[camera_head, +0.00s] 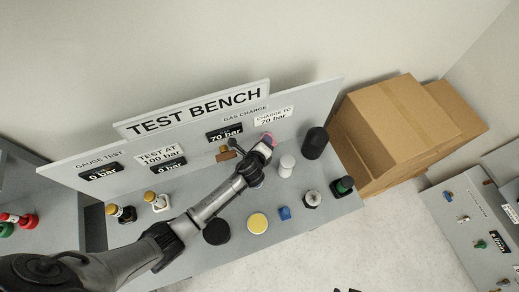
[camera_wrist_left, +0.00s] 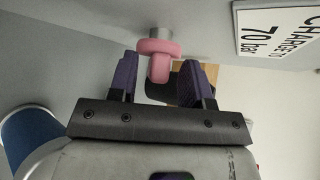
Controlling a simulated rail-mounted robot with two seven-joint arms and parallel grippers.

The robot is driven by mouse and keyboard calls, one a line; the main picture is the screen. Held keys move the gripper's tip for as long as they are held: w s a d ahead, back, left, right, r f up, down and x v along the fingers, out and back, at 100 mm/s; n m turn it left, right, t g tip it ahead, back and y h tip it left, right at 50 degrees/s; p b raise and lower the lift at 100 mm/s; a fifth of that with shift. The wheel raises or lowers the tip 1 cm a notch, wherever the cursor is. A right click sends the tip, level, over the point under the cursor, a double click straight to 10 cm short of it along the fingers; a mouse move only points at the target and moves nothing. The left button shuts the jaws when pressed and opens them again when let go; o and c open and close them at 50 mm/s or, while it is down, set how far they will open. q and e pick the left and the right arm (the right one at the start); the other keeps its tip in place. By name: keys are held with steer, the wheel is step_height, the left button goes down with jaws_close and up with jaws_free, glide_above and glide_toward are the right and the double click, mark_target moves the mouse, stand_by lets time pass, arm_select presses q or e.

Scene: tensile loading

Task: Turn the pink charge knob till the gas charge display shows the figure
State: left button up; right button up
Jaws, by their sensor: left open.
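The pink charge knob (camera_head: 271,137) sticks out of the upright panel of the test bench, under the "CHARGE TO 70 bar" sign (camera_head: 273,117). The gas charge display (camera_head: 225,133), left of that sign, appears to read 70 bar. My left gripper (camera_head: 264,149) is at the knob. In the left wrist view the knob (camera_wrist_left: 158,56) shows between the two purple fingers (camera_wrist_left: 160,80), with a gap on each side. The fingers are open, and the knob's bar points down between them. My right gripper is not in clear view.
Cardboard boxes (camera_head: 400,125) stand right of the bench. A grey panel (camera_head: 470,225) is at far right.

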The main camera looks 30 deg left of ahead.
arm_select(q)
steer(key=v, duration=1.2)
steer(key=shift+s, duration=0.1)
steer(key=shift+s+d+r, duration=0.15)
steer(key=shift+s+r, duration=0.2)
steer(key=shift+s, duration=0.25)
